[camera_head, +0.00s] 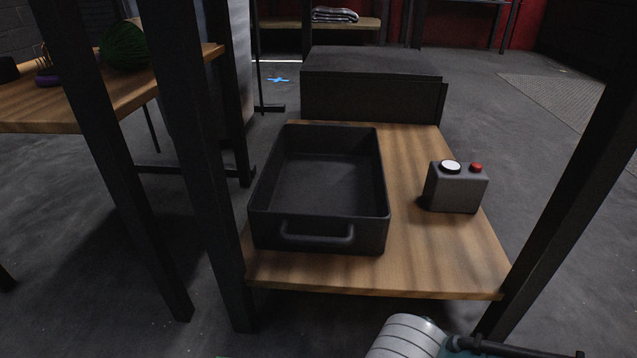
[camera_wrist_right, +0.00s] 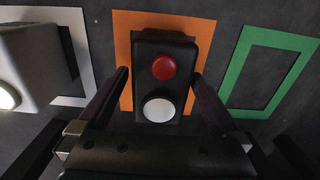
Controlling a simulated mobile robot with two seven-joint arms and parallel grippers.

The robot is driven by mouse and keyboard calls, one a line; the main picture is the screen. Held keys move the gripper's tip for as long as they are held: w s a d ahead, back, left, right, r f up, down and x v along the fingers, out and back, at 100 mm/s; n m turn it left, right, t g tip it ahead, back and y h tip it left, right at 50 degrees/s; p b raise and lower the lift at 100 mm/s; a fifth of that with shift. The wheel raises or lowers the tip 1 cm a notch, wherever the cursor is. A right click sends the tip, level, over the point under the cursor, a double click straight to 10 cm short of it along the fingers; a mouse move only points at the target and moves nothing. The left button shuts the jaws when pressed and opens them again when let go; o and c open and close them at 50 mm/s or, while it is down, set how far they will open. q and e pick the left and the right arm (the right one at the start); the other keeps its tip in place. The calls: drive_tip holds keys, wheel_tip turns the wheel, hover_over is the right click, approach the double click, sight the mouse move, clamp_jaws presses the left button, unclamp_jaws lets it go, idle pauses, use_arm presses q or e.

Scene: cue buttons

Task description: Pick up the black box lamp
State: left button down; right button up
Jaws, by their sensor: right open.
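In the right wrist view the black box lamp (camera_wrist_right: 164,78) has a red button and a round white disc on its face. It sits inside an orange square outline on a dark grey surface. My right gripper (camera_wrist_right: 161,74) is open, with one finger on each side of the black box lamp. Whether the fingers touch it is unclear. My left gripper is in neither view.
A light grey box (camera_wrist_right: 34,64) with a glowing round lamp stands left, over a white outline. A green outline (camera_wrist_right: 270,72) at right is empty. In the head view, a black tray (camera_head: 320,185) and a grey box (camera_head: 455,190) with white and red buttons rest on a wooden shelf (camera_head: 400,270).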

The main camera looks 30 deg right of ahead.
drive_tip(key=shift+r, duration=0.1)
drive_tip(key=shift+c, duration=0.2)
clamp_jaws()
idle(0.5)
